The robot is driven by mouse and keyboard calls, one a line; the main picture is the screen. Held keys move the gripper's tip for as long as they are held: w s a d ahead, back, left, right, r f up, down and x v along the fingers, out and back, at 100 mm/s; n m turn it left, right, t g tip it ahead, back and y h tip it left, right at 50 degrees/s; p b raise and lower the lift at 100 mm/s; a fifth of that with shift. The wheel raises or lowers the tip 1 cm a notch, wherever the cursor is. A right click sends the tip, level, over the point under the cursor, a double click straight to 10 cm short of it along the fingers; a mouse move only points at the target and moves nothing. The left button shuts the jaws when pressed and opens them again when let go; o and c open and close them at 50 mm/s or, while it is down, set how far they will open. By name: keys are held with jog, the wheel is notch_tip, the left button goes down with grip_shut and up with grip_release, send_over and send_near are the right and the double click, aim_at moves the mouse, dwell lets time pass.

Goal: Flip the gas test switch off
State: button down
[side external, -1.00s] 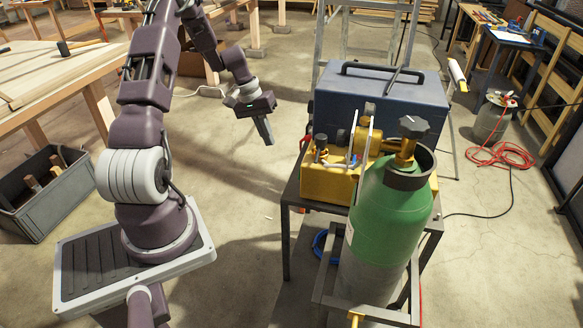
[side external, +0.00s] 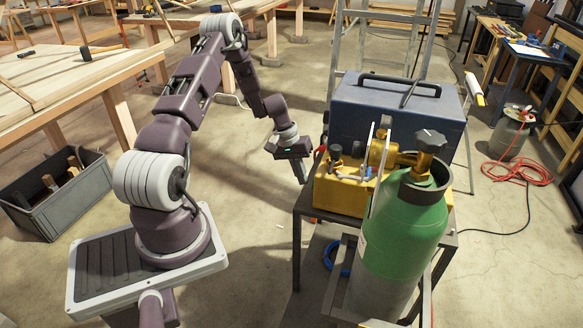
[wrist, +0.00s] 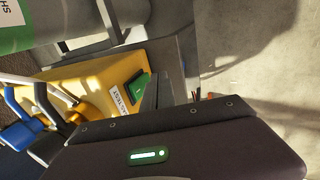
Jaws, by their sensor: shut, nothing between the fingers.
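The gas test switch (wrist: 138,88) is a green rocker in a dark frame on the yellow box, in the wrist view. A white label (wrist: 118,101) next to it reads TEST, partly legible. The yellow box (side external: 338,196) stands on a metal stand in the side view, where I cannot make out the switch. My gripper (side external: 304,181) is shut and empty, pointing down just left of the box. In the wrist view its fingers (wrist: 155,88) show close to the right of the switch; I cannot tell whether they touch it.
A green gas cylinder (side external: 402,232) with a black knob stands in front of the box. A blue case (side external: 398,118) sits behind it. Brass fittings and a blue-handled lever (wrist: 18,105) rise from the box. Open floor lies left of the stand.

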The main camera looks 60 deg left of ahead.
jog(key=shift+w+d, duration=0.4)
jog(key=shift+d+f, duration=0.1)
jog(key=shift+w+d+f, duration=0.1)
jog(key=shift+w, duration=0.1)
jog(key=shift+r, duration=0.85)
